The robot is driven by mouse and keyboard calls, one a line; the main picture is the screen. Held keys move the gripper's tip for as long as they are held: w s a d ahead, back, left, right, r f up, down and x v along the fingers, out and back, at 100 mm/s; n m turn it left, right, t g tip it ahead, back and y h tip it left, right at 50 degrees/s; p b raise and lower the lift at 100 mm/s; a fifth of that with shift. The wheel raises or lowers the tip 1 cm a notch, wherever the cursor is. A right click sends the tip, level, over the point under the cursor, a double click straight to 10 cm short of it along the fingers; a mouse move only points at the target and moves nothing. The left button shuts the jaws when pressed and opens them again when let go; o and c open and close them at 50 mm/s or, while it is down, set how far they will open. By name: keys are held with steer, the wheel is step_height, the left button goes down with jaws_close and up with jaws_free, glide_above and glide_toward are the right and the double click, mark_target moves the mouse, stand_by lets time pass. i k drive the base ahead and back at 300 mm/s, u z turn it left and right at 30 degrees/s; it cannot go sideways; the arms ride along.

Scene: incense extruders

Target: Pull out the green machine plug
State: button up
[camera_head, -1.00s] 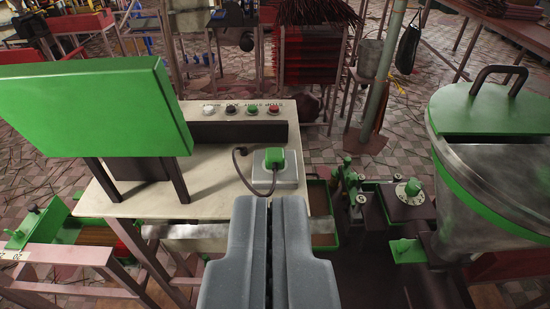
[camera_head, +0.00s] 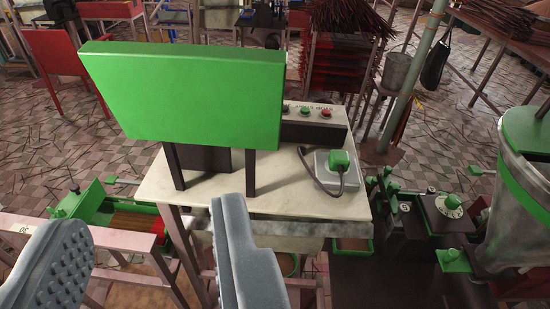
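The green plug (camera_head: 339,160) sits in a pale grey socket plate (camera_head: 323,170) on the right part of the cream machine top (camera_head: 285,204). A dark cable loops from the plug around the plate's left and front side. My gripper (camera_head: 160,225) is open and empty, with its two grey fingers wide apart. It is in front of the machine, to the left of the plug and nearer to the camera. Nothing hides the plug.
A green panel (camera_head: 185,95) on dark legs stands left of the plug. Behind the plug is a dark control box (camera_head: 312,134) with buttons. A metal hopper (camera_head: 515,190) with green trim and green-knobbed machine parts (camera_head: 448,204) stand at the right.

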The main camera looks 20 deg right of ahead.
mark_target(338, 160)
steer(key=u, duration=2.1)
steer(key=k, duration=1.8)
steer(key=z, duration=1.1)
steer(key=i, duration=1.05)
steer(key=u, duration=0.05)
